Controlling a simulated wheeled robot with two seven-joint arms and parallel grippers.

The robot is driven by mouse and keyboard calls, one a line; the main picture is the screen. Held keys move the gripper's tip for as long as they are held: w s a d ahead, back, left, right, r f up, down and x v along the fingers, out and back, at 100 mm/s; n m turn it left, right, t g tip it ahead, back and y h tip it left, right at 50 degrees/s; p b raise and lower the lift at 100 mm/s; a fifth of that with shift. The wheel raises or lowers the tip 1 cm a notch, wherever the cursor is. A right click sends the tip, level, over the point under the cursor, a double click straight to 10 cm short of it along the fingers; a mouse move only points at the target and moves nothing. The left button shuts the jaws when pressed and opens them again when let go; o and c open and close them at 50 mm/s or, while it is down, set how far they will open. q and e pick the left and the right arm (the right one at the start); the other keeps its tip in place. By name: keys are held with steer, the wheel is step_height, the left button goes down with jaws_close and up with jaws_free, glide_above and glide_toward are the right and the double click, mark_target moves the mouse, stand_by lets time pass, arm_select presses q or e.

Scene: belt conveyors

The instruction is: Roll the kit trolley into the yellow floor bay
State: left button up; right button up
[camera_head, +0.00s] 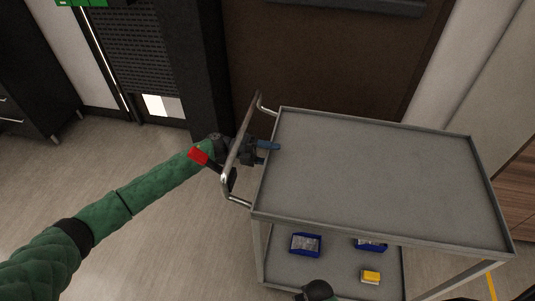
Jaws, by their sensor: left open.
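The kit trolley (385,180) is a grey two-shelf cart filling the right half of the head view. Its top shelf is empty. Its push handle (241,140) is a bent metal bar on the left end. My left gripper (268,146) is at the handle, with its fingers reaching past the bar toward the top shelf's edge. It is open; whether it touches the bar I cannot tell. A yellow floor line (491,287) shows at the lower right, partly hidden by the trolley. My right gripper is not clearly in view.
The lower shelf (283,267) holds blue bins (306,244) and a yellow box (371,277). A brown door or panel (330,60) stands behind the trolley. A dark cabinet (35,80) is at the left. Wood-look floor (150,240) is clear at the lower left.

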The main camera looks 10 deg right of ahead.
arm_select(q)
steer(key=c, duration=1.4)
jaws_close()
